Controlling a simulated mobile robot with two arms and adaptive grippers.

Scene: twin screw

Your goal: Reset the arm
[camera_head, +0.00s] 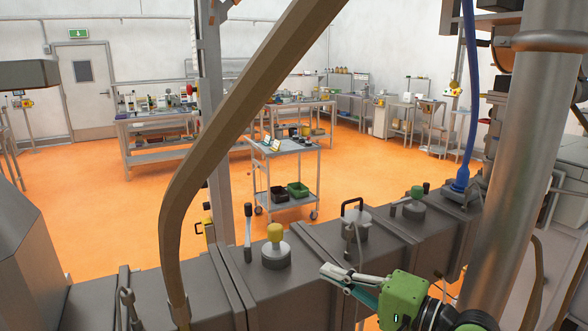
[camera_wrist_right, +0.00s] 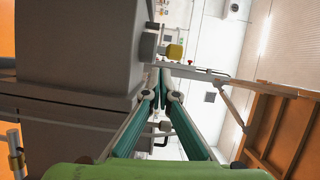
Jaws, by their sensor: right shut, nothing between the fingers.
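My right arm comes in at the lower right of the head view, with a green gripper body and dark joints. My right gripper (camera_head: 332,272) points left, in front of the grey machine housing (camera_head: 295,285). In the wrist view its two teal fingers meet at the tips (camera_wrist_right: 160,82), shut with nothing between them. There the housing (camera_wrist_right: 80,60) is at the left, and a yellow knob (camera_wrist_right: 174,52) lies beyond the fingertips. I cannot tell whether the gripper touches the housing. My left gripper is not in view.
A tan curved pipe (camera_head: 190,170) and a thick grey column (camera_head: 515,150) frame the space. A cart (camera_head: 287,155) and workbenches stand behind on open orange floor (camera_head: 110,205).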

